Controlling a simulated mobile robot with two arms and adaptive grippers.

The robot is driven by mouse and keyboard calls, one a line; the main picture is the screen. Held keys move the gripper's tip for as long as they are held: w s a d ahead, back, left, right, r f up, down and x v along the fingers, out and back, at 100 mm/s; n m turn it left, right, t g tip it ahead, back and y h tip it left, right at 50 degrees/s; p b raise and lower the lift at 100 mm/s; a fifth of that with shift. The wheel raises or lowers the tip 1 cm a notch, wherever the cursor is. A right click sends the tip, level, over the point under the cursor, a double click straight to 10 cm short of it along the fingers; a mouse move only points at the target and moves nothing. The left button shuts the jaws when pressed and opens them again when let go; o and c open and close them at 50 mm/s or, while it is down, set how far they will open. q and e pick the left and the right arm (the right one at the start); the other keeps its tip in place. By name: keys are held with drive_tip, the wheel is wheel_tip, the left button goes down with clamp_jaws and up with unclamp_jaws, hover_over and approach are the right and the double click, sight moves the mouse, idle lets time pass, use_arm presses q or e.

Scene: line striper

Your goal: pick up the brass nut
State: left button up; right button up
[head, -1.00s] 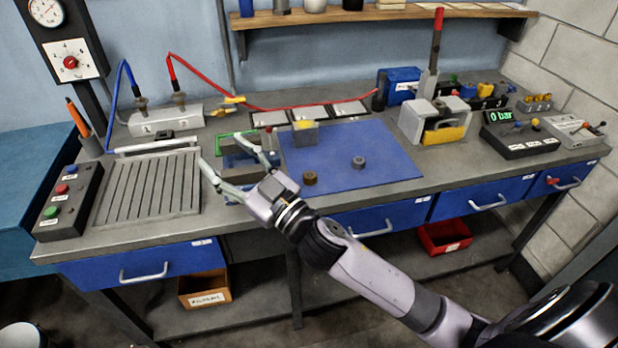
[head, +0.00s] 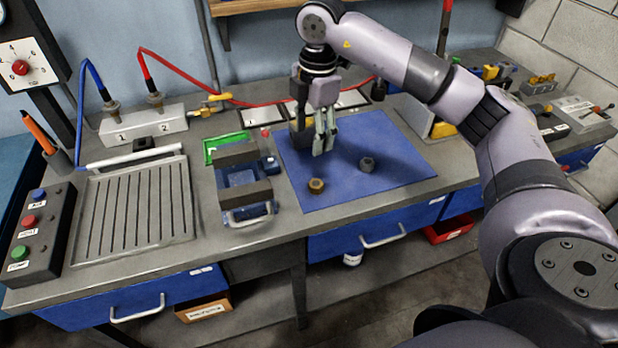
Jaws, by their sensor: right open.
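The brass nut (head: 316,186) is a small brown-gold piece lying on the blue mat (head: 400,160), near the mat's left front part. A grey nut (head: 367,164) lies on the mat to its right and a little farther back. My right gripper (head: 321,147) points down above the mat, behind the brass nut in the picture and apart from it. Its fingers look close together from this side, but it is open and I see nothing between them. My left gripper is not in view.
A dark and blue vise-like fixture (head: 242,180) stands left of the mat. A slotted tray (head: 138,205) and a button box (head: 38,232) are farther left. A red hose (head: 190,76) runs behind. The mat's front right is clear.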

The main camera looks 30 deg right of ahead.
drive_tip(key=d, duration=0.2)
drive_tip(key=p, duration=0.4)
hover_over(316, 183)
drive_tip(key=shift+m+h, duration=0.3)
drive_tip(key=f, duration=1.1)
drive_tip(key=shift+s, duration=0.25)
drive_tip(key=shift+f, duration=0.45)
drive_tip(key=f+p, duration=0.1)
drive_tip(key=f, duration=0.1)
drive_tip(key=f+p, duration=0.1)
drive_tip(key=shift+w+f, duration=0.2)
drive_tip(key=shift+f, duration=0.65)
drive_tip(key=c, duration=1.3)
